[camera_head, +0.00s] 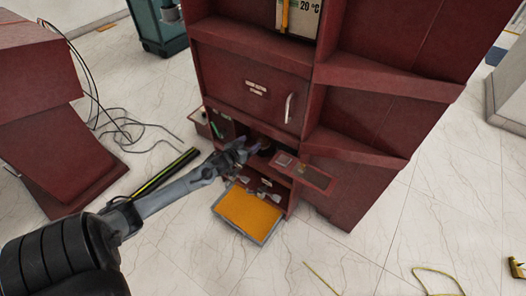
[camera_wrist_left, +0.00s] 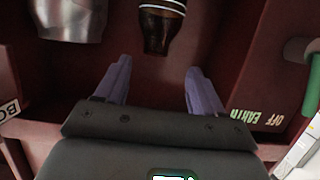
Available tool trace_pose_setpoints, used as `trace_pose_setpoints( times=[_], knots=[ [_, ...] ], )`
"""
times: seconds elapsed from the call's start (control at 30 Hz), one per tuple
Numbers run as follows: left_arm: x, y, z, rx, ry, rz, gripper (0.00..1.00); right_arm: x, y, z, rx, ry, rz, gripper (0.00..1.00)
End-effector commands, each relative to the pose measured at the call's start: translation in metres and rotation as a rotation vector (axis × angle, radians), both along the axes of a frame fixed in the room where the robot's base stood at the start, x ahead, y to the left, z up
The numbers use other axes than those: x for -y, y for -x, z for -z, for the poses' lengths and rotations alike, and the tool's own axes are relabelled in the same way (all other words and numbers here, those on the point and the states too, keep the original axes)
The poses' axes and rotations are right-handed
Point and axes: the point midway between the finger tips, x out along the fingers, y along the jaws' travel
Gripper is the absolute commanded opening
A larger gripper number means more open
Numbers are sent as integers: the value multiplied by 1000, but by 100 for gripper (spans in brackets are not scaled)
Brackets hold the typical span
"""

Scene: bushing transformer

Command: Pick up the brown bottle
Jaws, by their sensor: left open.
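The brown bottle (camera_wrist_left: 159,28) shows at the top of the left wrist view, dark and glossy with pale bands; its upper part is cut off by the frame. My left gripper (camera_wrist_left: 158,88) is open, with its two purple fingers apart. The bottle lies ahead of the gap between the fingertips, with nothing between the fingers. In the head view my left gripper (camera_head: 248,149) reaches into the low opening of the red cabinet (camera_head: 255,92). The bottle is hard to make out there. My right gripper is in neither view.
A grey metal cylinder (camera_wrist_left: 70,18) stands left of the bottle in the wrist view. A green handle (camera_wrist_left: 312,85) is at the right, by the wall lettering. In the head view, an orange-bottomed tray (camera_head: 246,211) sits below the opening, and a small panel (camera_head: 306,172) juts out at right.

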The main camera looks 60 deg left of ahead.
Motion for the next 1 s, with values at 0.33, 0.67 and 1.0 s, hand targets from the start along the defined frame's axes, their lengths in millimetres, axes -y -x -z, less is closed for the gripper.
trace_pose_setpoints(
  times=[0.33, 0.67, 1.0],
  knots=[
    [-14, -40, 15, 3, 0, -1, 68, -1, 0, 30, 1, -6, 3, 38],
    [-18, -54, 21, 2, -1, 0, 68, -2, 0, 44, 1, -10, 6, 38],
    [-27, -87, 33, 2, 0, -1, 68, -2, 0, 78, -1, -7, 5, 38]
  ],
)
